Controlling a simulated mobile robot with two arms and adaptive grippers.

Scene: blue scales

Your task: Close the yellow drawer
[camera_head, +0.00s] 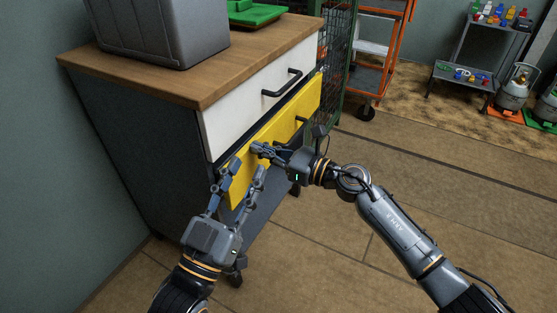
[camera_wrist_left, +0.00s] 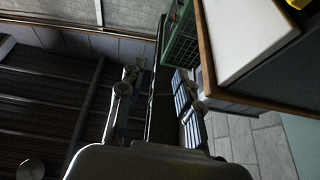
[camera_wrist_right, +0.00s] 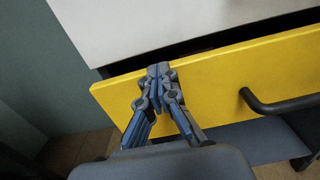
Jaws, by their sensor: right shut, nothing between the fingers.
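The yellow drawer (camera_head: 284,127) is the lower drawer of a dark cabinet with a wooden top. In the right wrist view the yellow drawer front (camera_wrist_right: 226,83) stands a little out from the cabinet, with a dark gap above it. Its black handle (camera_wrist_right: 278,104) is at the right. My right gripper (camera_head: 258,148) is shut and empty, its fingertips at the left part of the yellow front; I cannot tell if they touch. My left gripper (camera_head: 246,166) is open and empty, near the drawer's left end. The left wrist view does not show the yellow front clearly.
A white drawer (camera_head: 262,97) with a black handle is above the yellow one. A grey box (camera_head: 160,32) and a green scale (camera_head: 250,12) stand on the wooden top (camera_head: 205,85). An orange cart (camera_head: 372,75) stands behind.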

